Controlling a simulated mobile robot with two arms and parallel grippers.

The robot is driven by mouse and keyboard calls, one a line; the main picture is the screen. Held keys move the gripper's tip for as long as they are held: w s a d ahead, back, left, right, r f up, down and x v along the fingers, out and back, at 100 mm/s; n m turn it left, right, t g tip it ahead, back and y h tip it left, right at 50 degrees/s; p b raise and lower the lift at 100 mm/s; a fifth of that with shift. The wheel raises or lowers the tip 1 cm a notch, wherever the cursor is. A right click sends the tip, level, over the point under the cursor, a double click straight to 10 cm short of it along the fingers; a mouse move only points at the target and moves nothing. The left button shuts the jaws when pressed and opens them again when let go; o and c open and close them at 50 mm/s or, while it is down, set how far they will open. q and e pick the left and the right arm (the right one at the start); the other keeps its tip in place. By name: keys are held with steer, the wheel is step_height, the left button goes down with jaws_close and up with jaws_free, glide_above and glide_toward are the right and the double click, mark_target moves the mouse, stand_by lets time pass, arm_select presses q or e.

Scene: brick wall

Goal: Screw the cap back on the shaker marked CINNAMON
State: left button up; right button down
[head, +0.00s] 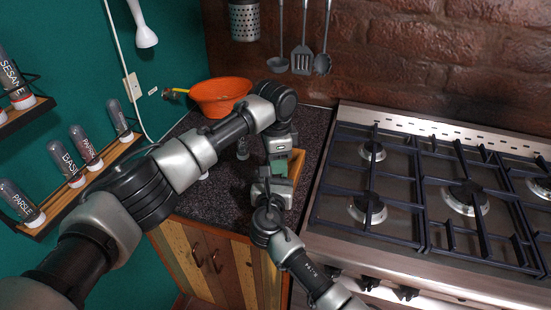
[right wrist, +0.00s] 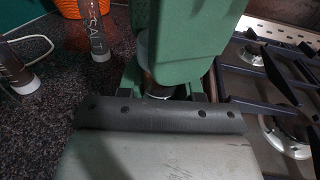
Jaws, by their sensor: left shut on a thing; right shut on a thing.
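My left gripper (head: 279,168) points down over the counter and is shut; its green fingers (right wrist: 190,35) fill the upper middle of the right wrist view. The shaker's label is hidden, so I cannot read CINNAMON or tell whether cap and shaker touch.
A SALT shaker (right wrist: 97,35) and another dark shaker (right wrist: 14,72) stand on the dark counter (head: 225,185). A wooden tray (head: 298,163) is behind the grippers. An orange bowl (head: 220,97) is at the back. The gas stove (head: 420,190) borders the right; spice shelves (head: 95,175) hang left.

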arm_select(q)
steer(key=o, duration=1)
steer(key=shift+r, duration=2.25)
steer(key=shift+c, duration=0.2)
steer(key=n, duration=0.2)
steer(key=r+n, duration=0.1)
steer(key=n, duration=0.1)
steer(key=r+n, duration=0.1)
steer(key=n, duration=0.3)
steer(key=r+n, duration=0.1)
steer(key=n, duration=0.2)
steer(key=shift+r+n, duration=0.25)
steer(key=shift+n, duration=0.15)
steer(key=shift+f, duration=0.1)
